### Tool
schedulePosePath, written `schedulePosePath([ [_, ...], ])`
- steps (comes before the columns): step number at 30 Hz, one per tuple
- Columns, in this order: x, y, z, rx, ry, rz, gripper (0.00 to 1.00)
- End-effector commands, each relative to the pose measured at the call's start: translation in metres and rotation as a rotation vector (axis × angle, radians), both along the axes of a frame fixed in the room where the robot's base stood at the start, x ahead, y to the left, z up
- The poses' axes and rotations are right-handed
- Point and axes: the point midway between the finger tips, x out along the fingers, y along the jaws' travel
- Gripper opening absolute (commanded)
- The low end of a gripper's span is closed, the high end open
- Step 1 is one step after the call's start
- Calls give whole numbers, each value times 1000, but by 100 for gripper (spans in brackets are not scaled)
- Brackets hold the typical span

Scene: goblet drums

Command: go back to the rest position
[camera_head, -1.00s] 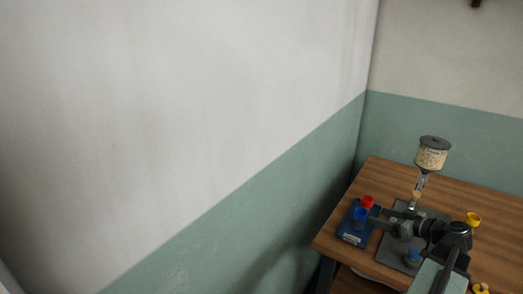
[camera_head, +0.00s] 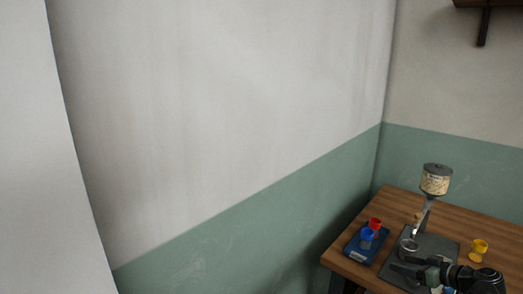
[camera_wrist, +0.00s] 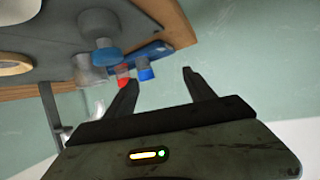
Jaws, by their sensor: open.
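My gripper (camera_head: 408,268) is at the lower right of the head view, over the front of the grey plate on the table. In the wrist view its two fingers (camera_wrist: 160,80) stand well apart with nothing held between them. A red goblet (camera_head: 375,223) and a blue goblet (camera_head: 367,237) are on the blue tray (camera_head: 354,254) at the table's left edge. They also show beyond the fingertips in the wrist view, red (camera_wrist: 122,74) and blue (camera_wrist: 145,73). A yellow goblet (camera_head: 479,250) stands at the right of the table.
A dispenser with a jar of pale grains (camera_head: 435,182) rises from the grey plate (camera_head: 437,246). The wooden table (camera_head: 500,235) stands close to the green and white walls. A dark bracket (camera_head: 484,25) hangs at the top right. A pale vertical surface (camera_head: 45,150) fills the far left.

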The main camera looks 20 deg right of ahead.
Motion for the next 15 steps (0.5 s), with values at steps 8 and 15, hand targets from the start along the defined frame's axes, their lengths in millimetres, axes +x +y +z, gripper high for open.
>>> schedulePosePath([
  [8,38,59,-13,81,150,67,63],
  [15,80,153,-31,156,395,135,63],
])
